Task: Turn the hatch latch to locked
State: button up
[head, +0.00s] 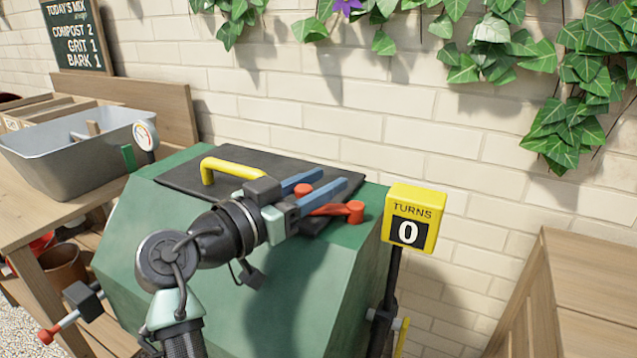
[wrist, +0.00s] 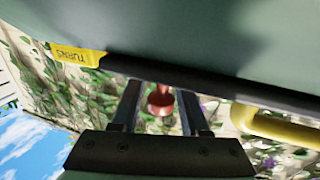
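The green bin (head: 235,265) has a dark hatch lid (head: 180,180) lying flat on top, with a yellow handle (head: 235,166). The red hatch latch (head: 335,209) is at the lid's right end, its arm running from a round pivot at the right toward my fingers. My gripper (head: 331,178) is over the lid with its two blue fingers apart. In the wrist view, a red latch part (wrist: 160,101) shows between the open fingers of my gripper (wrist: 161,88), with a gap on each side. Part of the latch is hidden behind the near finger in the head view.
A yellow turns counter (head: 412,218) reading 0 stands on a dark post right of the bin. A gauge (head: 145,136) and a grey metal tub (head: 75,150) are at the left. A brick wall with ivy is behind; a wooden box (head: 590,290) stands at the right.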

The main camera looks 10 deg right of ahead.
jog(key=shift+o, duration=0.7)
jog(key=p+v, duration=0.1)
jog(key=v, duration=1.2)
jog(key=shift+c, duration=0.2)
